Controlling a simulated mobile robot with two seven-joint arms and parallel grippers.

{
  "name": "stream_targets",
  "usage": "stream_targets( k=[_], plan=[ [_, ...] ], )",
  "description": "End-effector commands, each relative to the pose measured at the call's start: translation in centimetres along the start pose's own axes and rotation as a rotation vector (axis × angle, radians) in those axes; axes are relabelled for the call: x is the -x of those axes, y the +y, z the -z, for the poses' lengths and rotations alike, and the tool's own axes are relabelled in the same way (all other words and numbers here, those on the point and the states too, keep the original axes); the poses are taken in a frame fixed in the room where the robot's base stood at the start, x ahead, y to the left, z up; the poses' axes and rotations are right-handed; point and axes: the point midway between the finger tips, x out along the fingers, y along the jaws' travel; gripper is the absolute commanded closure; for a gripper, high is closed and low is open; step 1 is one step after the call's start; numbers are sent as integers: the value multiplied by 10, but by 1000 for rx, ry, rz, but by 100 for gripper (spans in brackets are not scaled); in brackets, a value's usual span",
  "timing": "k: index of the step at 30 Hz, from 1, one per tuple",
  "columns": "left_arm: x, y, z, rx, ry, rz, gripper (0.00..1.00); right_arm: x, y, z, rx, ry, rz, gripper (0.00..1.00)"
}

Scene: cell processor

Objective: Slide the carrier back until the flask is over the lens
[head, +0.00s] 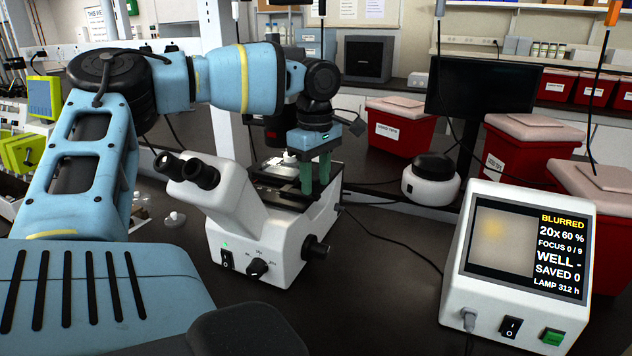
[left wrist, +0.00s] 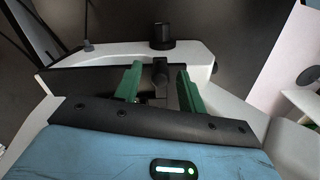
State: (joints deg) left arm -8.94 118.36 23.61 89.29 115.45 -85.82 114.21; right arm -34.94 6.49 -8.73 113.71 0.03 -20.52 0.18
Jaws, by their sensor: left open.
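The white microscope (head: 262,225) stands on the dark bench with its black stage (head: 290,192) at the upper right. My left gripper (head: 316,186) points down over the right part of the stage. In the left wrist view its green fingers (left wrist: 160,92) are apart, with a small dark upright piece between them; I cannot tell whether they touch it. A pale, flat piece (head: 272,168) lies on the stage left of the fingers; I cannot tell whether it is the flask or the carrier. The lens is hidden. My right gripper is not in view.
A control box (head: 520,262) at the right has a screen reading BLURRED, 20x, focus 0/9, WELL -. Red bins (head: 398,128) and a round black-and-white device (head: 431,180) stand behind. A dark cable crosses the bench. Bench between microscope and box is otherwise clear.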

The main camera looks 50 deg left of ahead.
Motion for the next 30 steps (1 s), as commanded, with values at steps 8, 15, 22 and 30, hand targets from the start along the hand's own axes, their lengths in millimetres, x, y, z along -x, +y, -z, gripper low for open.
stream_targets(
  k=[8, 15, 22, 30],
  plan=[
    [44, 1, -1, 0, 0, -3, 60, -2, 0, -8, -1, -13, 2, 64],
    [64, 0, 0, -1, -1, 0, 60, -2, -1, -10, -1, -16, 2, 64],
    [66, 0, 0, -1, -1, 0, 60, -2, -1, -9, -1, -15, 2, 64],
    [66, 0, 0, -1, -1, 0, 60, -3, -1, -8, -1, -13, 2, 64]
  ],
)
